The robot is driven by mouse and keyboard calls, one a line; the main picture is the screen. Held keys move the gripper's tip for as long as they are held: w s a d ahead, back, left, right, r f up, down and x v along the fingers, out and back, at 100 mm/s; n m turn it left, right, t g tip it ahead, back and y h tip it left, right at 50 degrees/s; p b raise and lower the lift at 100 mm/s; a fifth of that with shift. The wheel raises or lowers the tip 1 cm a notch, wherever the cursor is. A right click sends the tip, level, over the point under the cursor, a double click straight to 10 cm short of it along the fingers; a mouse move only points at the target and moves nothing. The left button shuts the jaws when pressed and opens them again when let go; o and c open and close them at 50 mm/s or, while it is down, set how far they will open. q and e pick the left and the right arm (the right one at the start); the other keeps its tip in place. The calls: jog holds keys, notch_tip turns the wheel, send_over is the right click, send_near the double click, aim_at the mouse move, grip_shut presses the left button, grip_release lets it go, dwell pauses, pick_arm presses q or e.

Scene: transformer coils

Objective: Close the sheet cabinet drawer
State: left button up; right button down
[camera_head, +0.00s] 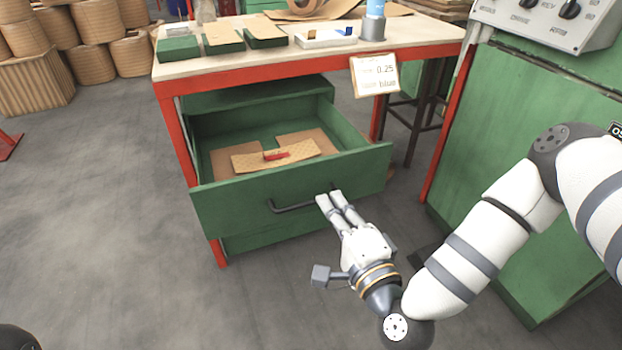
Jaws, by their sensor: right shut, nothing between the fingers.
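The green sheet cabinet drawer (237,211) is pulled out from under the red-framed table in the head view. It holds brown sheets (245,161) and a small red object (276,155). A dark bar handle (291,206) is on its front panel. My right gripper (330,197) is shut and empty, with its fingertips at the drawer front by the handle's right end. I cannot tell whether they touch it. My left gripper is not in view.
The table (420,31) above carries green boxes (222,38), a white tray (326,38) and a hanging label card (375,75). A green machine cabinet (520,190) stands at right, close to my right arm. Brown coils (97,22) are stacked at far left.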

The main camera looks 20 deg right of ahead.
aim_at(307, 165)
jog(key=w+b, duration=0.1)
jog(key=w, duration=0.8)
jog(key=shift+w+a, duration=0.2)
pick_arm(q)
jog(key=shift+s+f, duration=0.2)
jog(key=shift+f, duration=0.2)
